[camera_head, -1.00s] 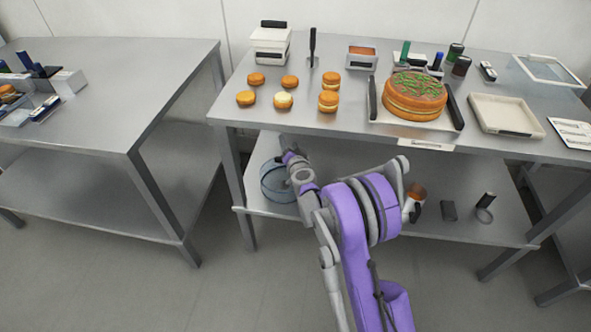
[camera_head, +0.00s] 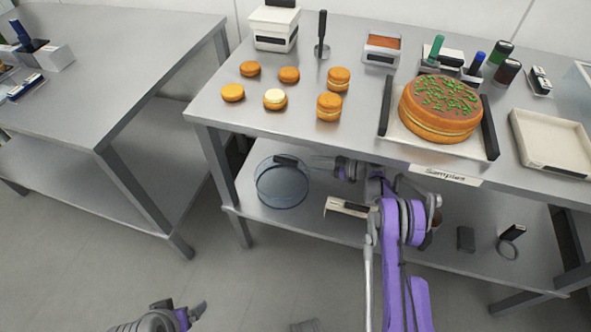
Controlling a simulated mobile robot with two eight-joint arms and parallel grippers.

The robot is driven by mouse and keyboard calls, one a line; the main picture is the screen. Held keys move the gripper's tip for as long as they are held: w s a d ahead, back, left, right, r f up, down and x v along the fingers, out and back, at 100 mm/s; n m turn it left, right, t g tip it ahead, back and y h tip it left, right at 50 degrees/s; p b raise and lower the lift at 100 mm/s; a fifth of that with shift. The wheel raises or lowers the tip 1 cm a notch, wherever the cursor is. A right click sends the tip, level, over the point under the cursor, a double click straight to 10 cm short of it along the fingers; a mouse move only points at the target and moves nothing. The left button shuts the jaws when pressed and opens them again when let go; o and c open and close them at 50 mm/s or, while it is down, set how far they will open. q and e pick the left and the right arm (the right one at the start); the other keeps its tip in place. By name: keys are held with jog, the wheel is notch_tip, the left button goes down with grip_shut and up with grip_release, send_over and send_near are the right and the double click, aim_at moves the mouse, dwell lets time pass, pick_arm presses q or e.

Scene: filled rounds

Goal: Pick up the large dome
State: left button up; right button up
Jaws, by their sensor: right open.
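The large dome (camera_head: 282,190) is a clear bluish round cover with a dark handle near its top. It stands on the lower shelf under the front table, towards its left end. My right gripper (camera_head: 324,186) is open just right of the dome, its jaws facing left. One light finger with a dark tip shows clearly below; the other is harder to make out against the shelf. I cannot tell whether it touches the dome. My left gripper (camera_head: 184,314) shows only partly at the bottom edge, well away from the dome, and its jaws are unclear.
Above, the tabletop (camera_head: 250,112) carries several small filled rounds, a large topped cake (camera_head: 438,107) on a tray and a cream tray (camera_head: 552,142). The table's front edge overhangs the shelf (camera_head: 320,222).

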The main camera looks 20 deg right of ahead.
aim_at(290, 161)
jog(key=shift+n, duration=0.4)
jog(key=x, duration=0.4)
jog(key=shift+a+f+b, duration=0.25)
jog(key=shift+a+b, duration=0.05)
jog(key=shift+a, duration=0.1)
jog(key=x, duration=0.5)
jog(key=shift+w+a+r+b, duration=0.25)
jog(key=shift+w+r+b, duration=0.1)
grip_shut()
